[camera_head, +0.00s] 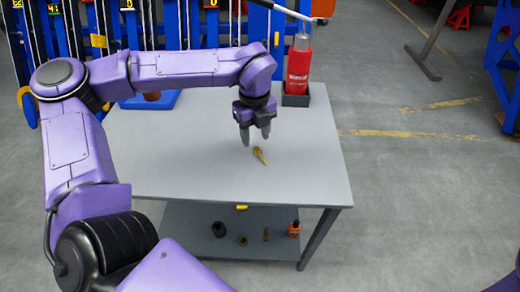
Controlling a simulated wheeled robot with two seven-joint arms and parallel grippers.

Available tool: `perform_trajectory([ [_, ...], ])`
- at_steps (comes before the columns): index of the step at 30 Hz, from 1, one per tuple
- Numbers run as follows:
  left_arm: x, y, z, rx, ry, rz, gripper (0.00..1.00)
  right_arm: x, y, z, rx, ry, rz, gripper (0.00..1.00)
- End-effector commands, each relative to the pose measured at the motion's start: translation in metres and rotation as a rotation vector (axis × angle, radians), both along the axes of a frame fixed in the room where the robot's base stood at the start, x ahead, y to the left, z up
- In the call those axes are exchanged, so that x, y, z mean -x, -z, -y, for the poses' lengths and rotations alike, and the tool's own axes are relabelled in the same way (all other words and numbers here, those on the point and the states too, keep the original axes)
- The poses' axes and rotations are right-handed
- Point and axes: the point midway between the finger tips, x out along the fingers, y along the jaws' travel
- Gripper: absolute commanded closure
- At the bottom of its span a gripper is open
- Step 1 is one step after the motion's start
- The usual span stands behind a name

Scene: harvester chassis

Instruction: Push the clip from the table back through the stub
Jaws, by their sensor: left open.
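A small yellow-brass clip (260,156) lies on the grey table (190,165), near its middle. My left gripper (255,137) points down just above and behind the clip, slightly to its left. The clip looks apart from the fingers, but the exact gap is hard to tell. I cannot make out the stub in this view. My right gripper is not in view.
A blue tray (150,101) is at the back left. Several small parts, including an orange-topped one (294,229), sit on the lower shelf (195,240). The right tabletop is clear.

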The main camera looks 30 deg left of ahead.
Motion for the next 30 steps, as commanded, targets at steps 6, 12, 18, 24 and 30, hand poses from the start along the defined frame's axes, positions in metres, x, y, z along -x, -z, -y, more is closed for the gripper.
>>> perform_trajectory([
  [6, -0.004, 0.035, 0.005, -0.002, 0.004, -0.004, 0.51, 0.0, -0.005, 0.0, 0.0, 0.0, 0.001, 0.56],
  [12, -0.004, 0.056, 0.005, -0.001, 0.004, 0.0, 0.51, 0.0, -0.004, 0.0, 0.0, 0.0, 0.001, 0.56],
  [18, -0.005, 0.056, 0.004, -0.001, 0.004, 0.002, 0.58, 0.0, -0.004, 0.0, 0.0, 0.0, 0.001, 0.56],
  [24, -0.005, 0.056, 0.004, -0.001, 0.004, 0.002, 1.0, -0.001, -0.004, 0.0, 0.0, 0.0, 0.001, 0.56],
  [30, -0.005, 0.055, 0.004, -0.001, 0.004, 0.002, 1.0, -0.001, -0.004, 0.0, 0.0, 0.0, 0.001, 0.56],
])
